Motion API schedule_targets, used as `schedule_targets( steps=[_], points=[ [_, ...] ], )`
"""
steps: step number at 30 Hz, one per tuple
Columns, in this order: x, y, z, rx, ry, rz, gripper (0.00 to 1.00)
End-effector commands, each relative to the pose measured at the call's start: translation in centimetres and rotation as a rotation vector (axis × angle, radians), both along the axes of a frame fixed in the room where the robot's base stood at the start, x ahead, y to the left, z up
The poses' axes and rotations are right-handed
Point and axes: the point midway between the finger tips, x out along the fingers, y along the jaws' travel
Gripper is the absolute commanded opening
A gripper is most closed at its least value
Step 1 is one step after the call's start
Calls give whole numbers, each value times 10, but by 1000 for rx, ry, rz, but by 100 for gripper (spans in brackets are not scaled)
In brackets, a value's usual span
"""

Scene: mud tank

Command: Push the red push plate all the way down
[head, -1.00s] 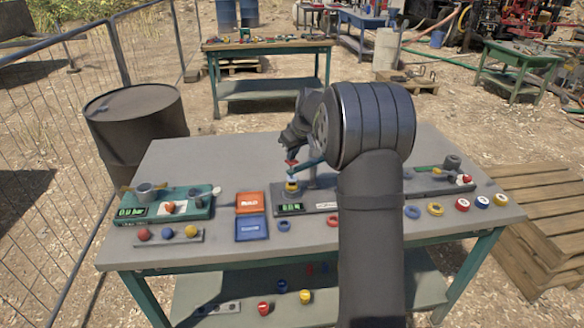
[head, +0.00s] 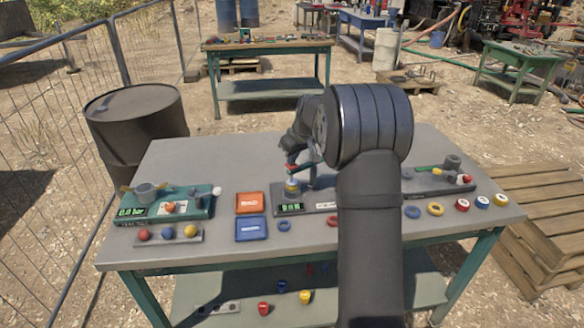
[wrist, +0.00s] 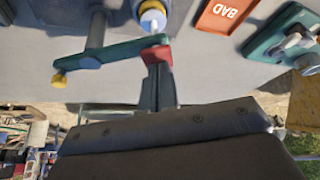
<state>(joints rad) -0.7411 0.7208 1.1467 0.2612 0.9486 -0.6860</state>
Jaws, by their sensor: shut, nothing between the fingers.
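The red push plate (wrist: 156,53) sits at one end of a green lever (wrist: 115,52) with a yellow tip at its other end. In the head view the red plate (head: 291,168) shows above a bench fixture, just below my gripper (head: 292,153). In the wrist view my gripper (wrist: 158,72) is shut and empty, its fingertips at the red plate and seemingly touching it. A white-and-blue capped piece (wrist: 152,18) stands beside the plate. The fixture's base has a green display (head: 290,208), too small to read. My arm hides part of the fixture.
An orange tray (head: 249,203) and a blue tray (head: 251,229) lie left of the fixture. A green gauge unit (head: 165,208) stands further left. Several coloured rings and caps lie along the front right. The grey bench top (head: 215,160) is clear behind the trays.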

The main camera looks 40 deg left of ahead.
Motion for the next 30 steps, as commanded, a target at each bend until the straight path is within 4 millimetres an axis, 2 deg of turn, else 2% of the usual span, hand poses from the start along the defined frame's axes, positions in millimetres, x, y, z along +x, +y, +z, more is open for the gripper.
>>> schedule_targets(
  steps=[16,30],
  points=[
    [0,0,-9,0,0,0,0],
    [0,0,-9,-1,0,0,0]
  ],
)
